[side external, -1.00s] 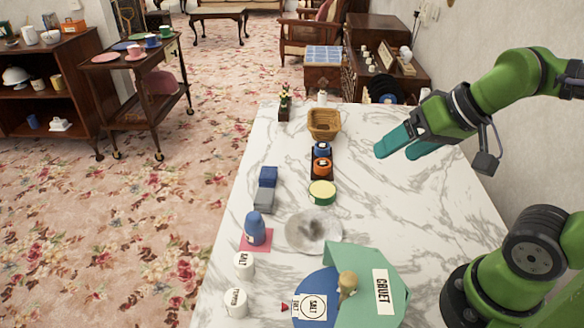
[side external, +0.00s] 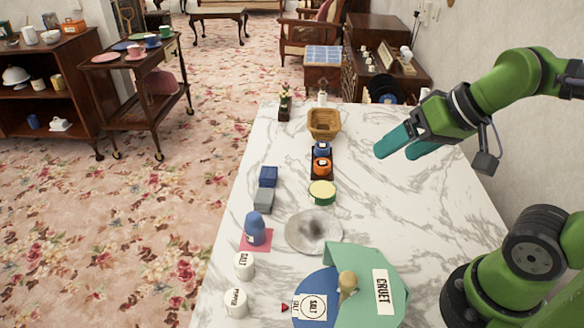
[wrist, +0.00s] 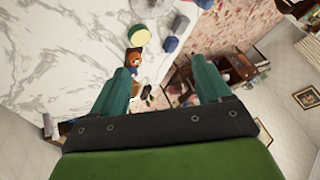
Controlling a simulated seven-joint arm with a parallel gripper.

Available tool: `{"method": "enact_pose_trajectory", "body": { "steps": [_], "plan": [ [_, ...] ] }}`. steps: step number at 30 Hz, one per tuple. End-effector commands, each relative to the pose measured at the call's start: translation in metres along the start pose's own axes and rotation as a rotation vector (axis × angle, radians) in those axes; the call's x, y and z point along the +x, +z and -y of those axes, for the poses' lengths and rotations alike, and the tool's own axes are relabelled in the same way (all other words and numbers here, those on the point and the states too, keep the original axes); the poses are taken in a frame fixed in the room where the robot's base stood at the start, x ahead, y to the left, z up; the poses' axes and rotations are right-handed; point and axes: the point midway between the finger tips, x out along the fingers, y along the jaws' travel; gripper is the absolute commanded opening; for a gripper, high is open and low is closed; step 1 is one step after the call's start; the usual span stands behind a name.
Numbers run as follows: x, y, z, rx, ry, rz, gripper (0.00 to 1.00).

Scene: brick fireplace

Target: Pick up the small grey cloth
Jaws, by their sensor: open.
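The small grey cloth (side external: 263,200) looks like a folded, block-shaped piece lying on the marble table near its left edge. A dark blue folded piece (side external: 268,176) lies directly behind it. In the wrist view, the grey cloth (wrist: 181,24) and the blue piece (wrist: 171,45) show near the top. My gripper (side external: 397,152) has teal fingers, spread apart and empty, above the right side of the table, well to the right of the cloth. In the wrist view, the gripper (wrist: 162,66) is open with nothing between its fingers.
A blue bottle (side external: 255,228) on a pink square is in front of the cloth. The table's right side is clear.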

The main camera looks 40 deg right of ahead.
Motion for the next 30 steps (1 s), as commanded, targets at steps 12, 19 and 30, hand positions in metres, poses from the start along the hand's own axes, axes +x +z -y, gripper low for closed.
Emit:
{"method": "enact_pose_trajectory", "body": {
  "steps": [12, 19, 30],
  "plan": [
    [0.0, 0.0, 0.0, 0.0, 0.0, 0.0, 0.77],
    [0.0, 0.0, 0.0, 0.0, 0.0, 0.0, 0.79],
    [0.038, -0.015, 0.017, -0.053, 0.045, 0.161, 0.79]
  ]
}}
